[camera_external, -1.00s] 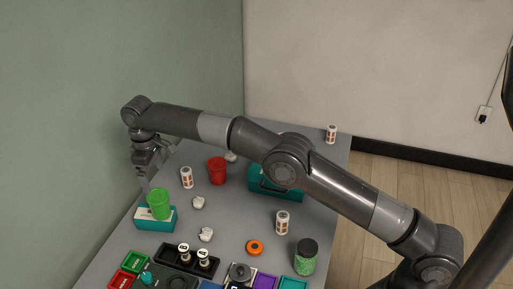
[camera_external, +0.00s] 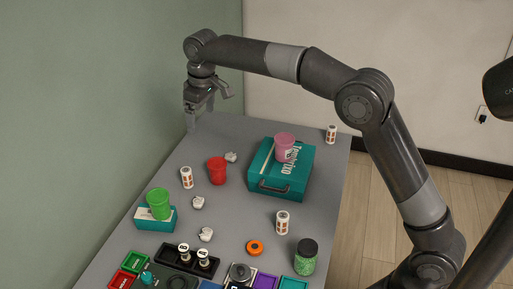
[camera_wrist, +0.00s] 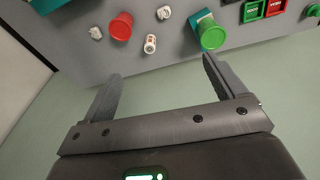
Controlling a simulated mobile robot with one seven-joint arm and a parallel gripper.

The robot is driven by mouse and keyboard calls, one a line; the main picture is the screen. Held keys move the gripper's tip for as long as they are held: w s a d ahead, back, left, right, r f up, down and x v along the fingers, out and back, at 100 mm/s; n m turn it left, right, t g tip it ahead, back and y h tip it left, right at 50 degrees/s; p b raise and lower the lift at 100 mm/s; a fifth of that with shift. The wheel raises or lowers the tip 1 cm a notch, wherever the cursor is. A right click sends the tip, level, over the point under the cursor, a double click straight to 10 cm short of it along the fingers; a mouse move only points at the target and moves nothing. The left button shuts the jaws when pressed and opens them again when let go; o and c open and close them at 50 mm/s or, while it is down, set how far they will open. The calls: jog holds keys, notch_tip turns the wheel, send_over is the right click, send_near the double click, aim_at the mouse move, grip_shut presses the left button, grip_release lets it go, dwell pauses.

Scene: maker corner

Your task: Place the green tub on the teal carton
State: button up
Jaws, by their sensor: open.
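The green tub (camera_external: 159,203) stands on top of the small teal carton (camera_external: 143,224) at the left edge of the table. In the wrist view the green tub (camera_wrist: 212,38) also shows over the teal carton (camera_wrist: 201,16). My gripper (camera_external: 209,115) is open and empty, raised above the far left part of the table, well apart from the tub. In the wrist view my gripper's fingers (camera_wrist: 158,85) are spread with nothing between them.
A red tub (camera_external: 217,170) and a white can (camera_external: 187,178) stand between my gripper and the carton. A teal case (camera_external: 290,182) with a pink tub (camera_external: 285,147) on it stands at right. Several coloured trays fill the front. A wall (camera_external: 110,70) borders the left.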

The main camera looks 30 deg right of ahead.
jog(key=s+d+r+m+t, duration=0.15)
jog(key=s+d+r, duration=0.25)
jog(key=s+d, duration=0.55)
jog(key=s+d+r+m+t, duration=0.1)
jog(key=s+d+r+m, duration=0.35)
jog(key=d, duration=0.85)
jog(key=s+d+f, duration=0.3)
jog(key=s+d, duration=0.1)
jog(key=s, duration=0.3)
jog(key=s+d+f+m+t, duration=0.1)
jog(key=s+d+f, duration=0.3)
jog(key=s, duration=0.3)
jog(key=s+d+f+m, duration=0.1)
jog(key=s+d+f, duration=0.2)
jog(key=s, duration=0.4)
jog(key=shift+s+d+f+t+h, duration=0.3)
jog(key=shift+d+f+t, duration=0.1)
jog(key=shift+f, duration=0.35)
